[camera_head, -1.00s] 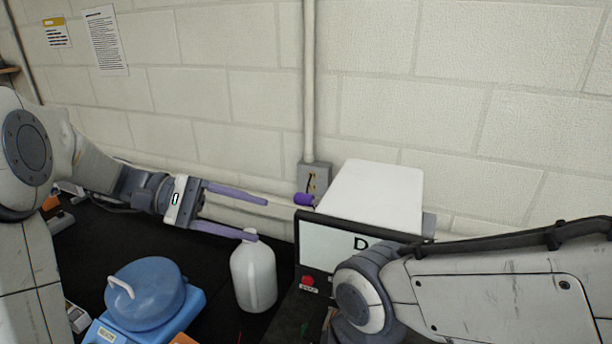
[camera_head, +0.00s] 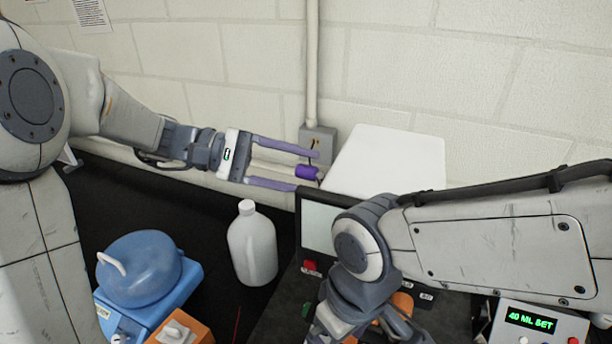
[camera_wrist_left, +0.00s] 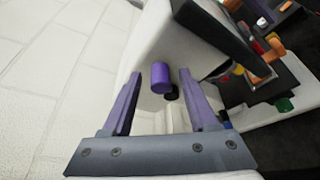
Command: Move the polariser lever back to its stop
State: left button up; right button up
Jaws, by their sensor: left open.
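The polariser lever appears to be the short purple knob (camera_head: 306,172) on the left side of the white-topped instrument (camera_head: 385,160). It also shows in the left wrist view (camera_wrist_left: 160,77), with a dark part just behind it. My left gripper (camera_head: 308,169) is open. Its two purple fingertips (camera_wrist_left: 160,73) lie on either side of the knob, with a gap to each in the wrist view. Whether the knob is fully between them in depth is hard to tell. My right arm crosses the instrument's front at the right; its gripper is not in view.
A white bottle (camera_head: 252,245) stands below my left gripper. A blue device with a round lid (camera_head: 140,268) and an orange box (camera_head: 180,328) stand at the lower left. A grey wall box with a pipe (camera_head: 318,140) is close behind the fingertips. A "40 ML SET" display (camera_head: 531,321) is lower right.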

pick_arm(q)
jog(key=shift+x, duration=0.85)
jog(key=shift+a, duration=0.1)
grip_shut()
dwell(0.7)
